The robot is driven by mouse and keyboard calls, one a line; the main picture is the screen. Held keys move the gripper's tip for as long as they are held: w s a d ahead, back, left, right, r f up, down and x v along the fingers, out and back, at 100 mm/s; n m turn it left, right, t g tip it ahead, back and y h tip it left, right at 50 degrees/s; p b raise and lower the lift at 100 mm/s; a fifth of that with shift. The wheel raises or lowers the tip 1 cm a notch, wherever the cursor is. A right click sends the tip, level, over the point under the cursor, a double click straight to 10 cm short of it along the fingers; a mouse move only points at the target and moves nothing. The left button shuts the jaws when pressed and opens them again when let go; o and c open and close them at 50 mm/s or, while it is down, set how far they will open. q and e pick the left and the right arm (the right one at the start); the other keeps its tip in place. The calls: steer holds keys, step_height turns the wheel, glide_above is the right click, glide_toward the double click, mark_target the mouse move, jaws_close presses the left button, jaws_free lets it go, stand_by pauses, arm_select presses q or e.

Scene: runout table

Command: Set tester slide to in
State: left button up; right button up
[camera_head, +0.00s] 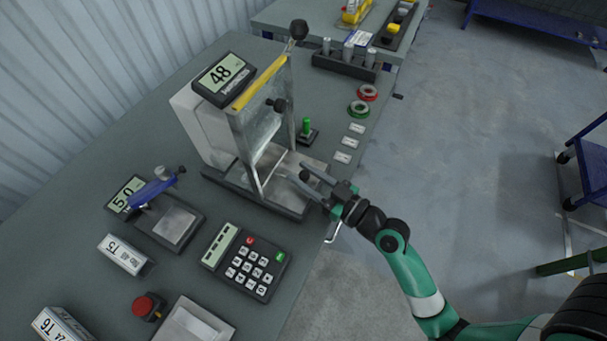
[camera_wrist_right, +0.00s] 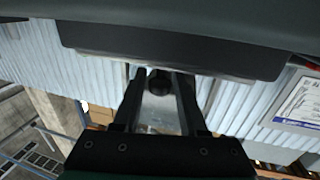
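The tester (camera_head: 208,125) is a grey machine with a display reading 48 and a yellow-edged clear guard, standing on the bench. Its metal slide (camera_head: 283,163) lies low at the front, on a dark base. A black ball knob (camera_head: 304,175) is at the slide's near end; it also shows in the right wrist view (camera_wrist_right: 160,82). My right gripper (camera_head: 303,174) is open, with its two fingers on either side of the knob and small gaps beside it in the right wrist view. My left gripper is not in view.
Another black knob (camera_head: 277,105) and a top ball handle (camera_head: 298,30) stick out from the tester. A green-handled part (camera_head: 307,128), red ring (camera_head: 368,92) and green ring (camera_head: 359,109) are behind. A keypad (camera_head: 245,262) stands in front. Open floor lies right.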

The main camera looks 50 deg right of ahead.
steer(key=shift+o, duration=1.2)
